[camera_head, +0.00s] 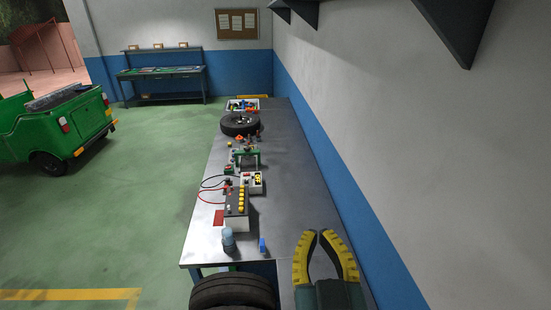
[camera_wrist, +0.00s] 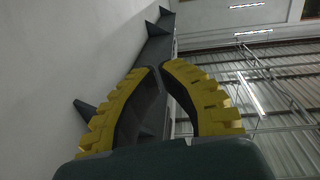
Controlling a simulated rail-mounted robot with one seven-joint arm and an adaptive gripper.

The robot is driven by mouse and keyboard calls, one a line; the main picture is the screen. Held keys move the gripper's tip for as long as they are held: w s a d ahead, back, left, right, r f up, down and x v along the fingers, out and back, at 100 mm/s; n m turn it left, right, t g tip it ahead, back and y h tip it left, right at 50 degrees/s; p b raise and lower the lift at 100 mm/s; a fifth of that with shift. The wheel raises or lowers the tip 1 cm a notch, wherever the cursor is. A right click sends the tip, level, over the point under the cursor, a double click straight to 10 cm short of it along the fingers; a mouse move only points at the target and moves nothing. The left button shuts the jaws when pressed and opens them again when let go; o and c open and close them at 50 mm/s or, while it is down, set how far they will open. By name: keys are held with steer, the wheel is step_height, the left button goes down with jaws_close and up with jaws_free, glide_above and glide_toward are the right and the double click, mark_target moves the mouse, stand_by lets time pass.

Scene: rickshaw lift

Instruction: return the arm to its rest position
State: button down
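My gripper (camera_head: 320,234) shows at the bottom right of the head view, over the near right end of the workbench, beside the wall. Its two yellow, ridged fingers curve inward until their tips almost meet, with nothing between them. In the wrist view my gripper (camera_wrist: 157,68) points up towards the ceiling and the upper wall, and its fingertips again lie close together. It holds nothing and appears apart from the bench items.
Another tyre (camera_head: 232,291) is at the near end. Wall brackets (camera_head: 445,22) hang upper right. A green rickshaw (camera_head: 62,128) stands left on open floor.

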steer(key=s+r+m+t, duration=0.1)
steer(key=s+r+t, duration=0.3)
steer(key=s+r, duration=0.3)
step_height(320, 180, up, 4)
steer(key=shift+s+r, duration=0.2)
steer(key=shift+s, duration=0.05)
